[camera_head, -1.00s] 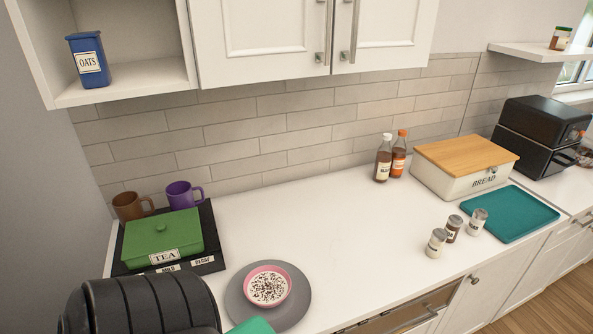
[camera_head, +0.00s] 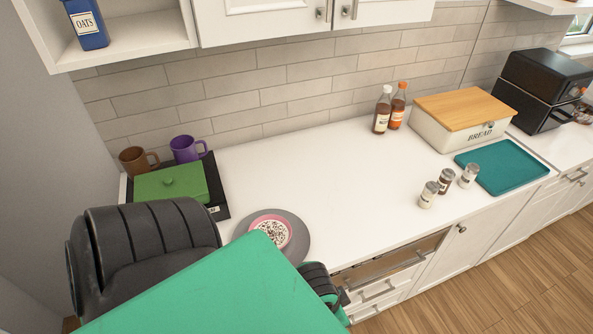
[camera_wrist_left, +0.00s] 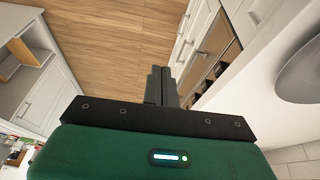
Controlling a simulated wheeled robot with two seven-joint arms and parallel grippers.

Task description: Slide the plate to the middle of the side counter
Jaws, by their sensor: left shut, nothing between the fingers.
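The grey round plate (camera_head: 301,243) lies on the white side counter (camera_head: 330,180), near its front edge towards the left end. A pink-rimmed bowl (camera_head: 284,219) with dark-speckled contents stands on it. My green left hand covers the plate's front left part in the head view. In the left wrist view the plate (camera_wrist_left: 302,77) shows partly at the right edge. There my left gripper (camera_wrist_left: 160,76) is shut and empty, its black fingers apart from the plate and seen against the floor in front of the cabinets. My right gripper is not in view.
A green tea box (camera_head: 172,183) on a black tray and two mugs stand at the left end. Three shakers (camera_head: 446,181), a teal tray (camera_head: 503,164), two bottles and a bread box (camera_head: 460,120) stand to the right. The counter between is clear.

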